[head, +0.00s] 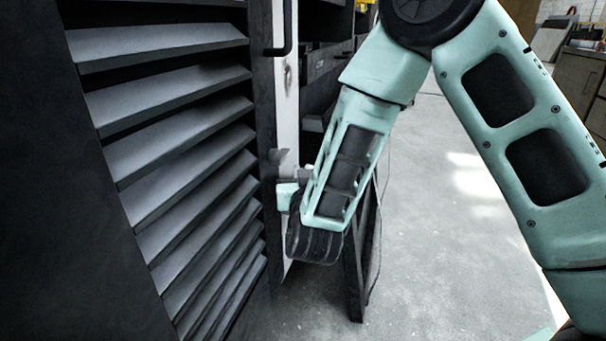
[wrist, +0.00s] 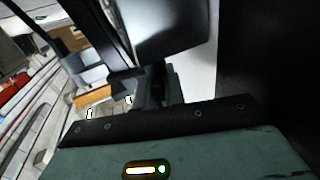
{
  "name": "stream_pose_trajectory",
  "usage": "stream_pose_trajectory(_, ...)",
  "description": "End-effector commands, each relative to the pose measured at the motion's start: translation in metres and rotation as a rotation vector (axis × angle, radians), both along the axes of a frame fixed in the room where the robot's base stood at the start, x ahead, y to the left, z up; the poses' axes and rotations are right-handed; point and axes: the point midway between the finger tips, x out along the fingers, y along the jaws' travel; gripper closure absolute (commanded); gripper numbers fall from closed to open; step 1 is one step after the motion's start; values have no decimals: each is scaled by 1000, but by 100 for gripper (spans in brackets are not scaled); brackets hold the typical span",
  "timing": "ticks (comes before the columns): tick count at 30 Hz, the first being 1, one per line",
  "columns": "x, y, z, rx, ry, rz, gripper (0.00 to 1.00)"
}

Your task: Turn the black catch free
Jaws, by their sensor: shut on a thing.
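My gripper (head: 280,160) is at the end of the mint-green arm, against the narrow edge between the louvred panel and the pale strip. In the wrist view my gripper (wrist: 157,85) is shut on a small dark piece, which looks like the black catch (wrist: 125,82). The jaws and wrist hide most of the catch, and its turn angle cannot be told. In the head view the catch cannot be made out apart from the dark fingers.
A dark louvred panel (head: 175,120) fills the left. A black bar handle (head: 288,40) is above my gripper on the pale strip (head: 287,90). Dark open shelving (head: 322,65) stands behind my arm.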

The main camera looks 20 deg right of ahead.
Motion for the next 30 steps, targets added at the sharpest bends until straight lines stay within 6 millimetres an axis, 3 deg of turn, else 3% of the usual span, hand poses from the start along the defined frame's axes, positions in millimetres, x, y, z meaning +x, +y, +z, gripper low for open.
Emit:
stream_pose_trajectory(2, 0, 0, 0, 0, 0, 0, 100)
stream_pose_trajectory(3, 0, 0, 0, 0, 0, 1, 78)
stream_pose_trajectory(5, 0, 0, 0, 0, 0, 1, 67)
stream_pose_trajectory(17, -8, 3, 1, 0, 0, 3, 67)
stream_pose_trajectory(23, -44, 13, 1, -1, 2, 7, 67)
stream_pose_trajectory(30, -100, 28, 0, -2, 4, 8, 67)
